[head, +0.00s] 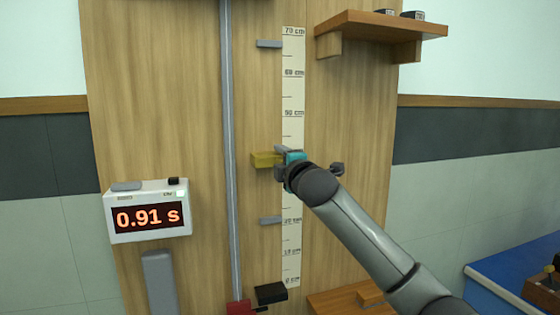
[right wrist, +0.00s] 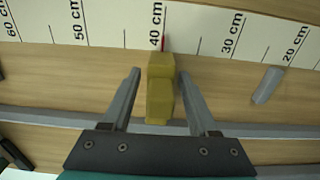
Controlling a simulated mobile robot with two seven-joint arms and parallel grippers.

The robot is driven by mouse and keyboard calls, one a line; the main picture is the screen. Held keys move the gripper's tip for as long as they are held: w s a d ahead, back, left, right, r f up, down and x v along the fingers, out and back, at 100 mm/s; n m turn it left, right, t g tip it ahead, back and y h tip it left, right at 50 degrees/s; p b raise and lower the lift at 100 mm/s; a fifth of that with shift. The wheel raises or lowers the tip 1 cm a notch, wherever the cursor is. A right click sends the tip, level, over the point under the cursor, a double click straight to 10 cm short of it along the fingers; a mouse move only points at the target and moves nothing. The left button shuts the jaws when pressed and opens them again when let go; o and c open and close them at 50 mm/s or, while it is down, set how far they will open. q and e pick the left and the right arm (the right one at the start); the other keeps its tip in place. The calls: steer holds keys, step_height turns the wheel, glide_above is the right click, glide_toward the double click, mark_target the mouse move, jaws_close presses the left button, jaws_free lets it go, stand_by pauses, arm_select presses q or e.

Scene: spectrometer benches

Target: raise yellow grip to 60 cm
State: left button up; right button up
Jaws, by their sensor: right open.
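The yellow grip (head: 264,159) is a small block beside the height scale (head: 293,95) on the wooden board. In the right wrist view the yellow grip (right wrist: 160,90) stands between the two fingers of my right gripper (right wrist: 160,74), with a visible gap on each side. A thin red mark (right wrist: 163,42) at the grip's end lies close to the 40 cm label. My right gripper (head: 281,161) is open, at the grip's right side in the head view, and its wrist hides part of the scale. My left gripper is not in view.
A vertical metal rail (head: 230,150) runs left of the scale. Grey pegs stand at the scale above (head: 269,44) and below (head: 270,220) the grip. A timer (head: 148,212) reads 0.91 s. A wooden shelf (head: 380,25) juts out at upper right.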

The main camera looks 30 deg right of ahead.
jaws_close()
stand_by(0.4)
stand_by(1.0)
